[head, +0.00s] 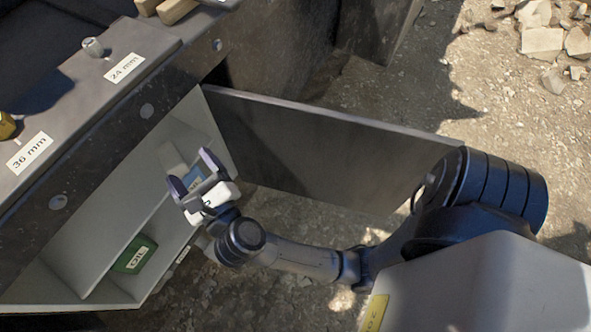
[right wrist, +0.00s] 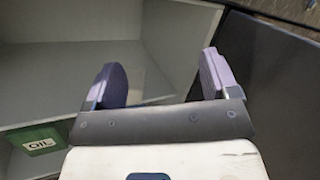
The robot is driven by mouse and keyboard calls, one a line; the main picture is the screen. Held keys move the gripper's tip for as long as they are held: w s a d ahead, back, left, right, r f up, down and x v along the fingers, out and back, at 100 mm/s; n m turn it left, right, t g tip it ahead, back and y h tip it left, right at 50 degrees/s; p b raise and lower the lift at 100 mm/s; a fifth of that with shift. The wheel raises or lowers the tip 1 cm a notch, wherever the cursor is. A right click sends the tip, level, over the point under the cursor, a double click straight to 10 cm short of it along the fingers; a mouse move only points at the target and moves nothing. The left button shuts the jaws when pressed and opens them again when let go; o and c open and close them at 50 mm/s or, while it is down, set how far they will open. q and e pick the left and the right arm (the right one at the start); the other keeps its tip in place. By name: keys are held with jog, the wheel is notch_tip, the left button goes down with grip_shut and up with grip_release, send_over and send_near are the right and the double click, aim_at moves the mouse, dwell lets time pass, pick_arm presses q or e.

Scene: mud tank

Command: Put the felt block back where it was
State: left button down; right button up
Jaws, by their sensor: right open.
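I cannot pick out a felt block for certain in either view. A pale grey block-like shape (head: 172,157) shows just beyond my right gripper in the head view, inside the open cabinet; I cannot tell what it is. My left gripper is out of view.
The cabinet (head: 85,245) has pale shelves; a green OIL box (head: 134,254) stands in it, left of my gripper. The open door (head: 310,145) juts out to the right. Labels reading 24 mm (head: 125,68) and 36 mm (head: 30,152) lie on the dark top. Gravel ground surrounds it.

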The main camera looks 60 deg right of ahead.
jog(key=s+a+f+n+t+y, duration=0.1)
jog(key=s+a+n+y, duration=0.25)
jog(key=n+y, duration=0.8)
jog(key=s+a+f+n+t+y, duration=0.1)
jog(key=s+a+n+y, duration=0.45)
jog(key=n, duration=1.15)
jog(key=s+d+f+n+g, duration=0.1)
jog(key=s+f+n+g, duration=0.1)
jog(key=f+n+g, duration=0.3)
jog(key=s+d+f+n+g, duration=0.1)
jog(key=d+f+n+g, duration=0.2)
jog(key=f, duration=0.4)
jog(key=s+d+f+n+g+h, duration=0.2)
jog(key=s+d+f+g+h, duration=0.6)
jog(key=s+d+f, duration=0.2)
jog(key=shift+s+d+g, duration=0.25)
jog(key=shift+s+g, duration=0.05)
jog(key=shift+s, duration=0.4)
jog(key=shift+n, duration=0.25)
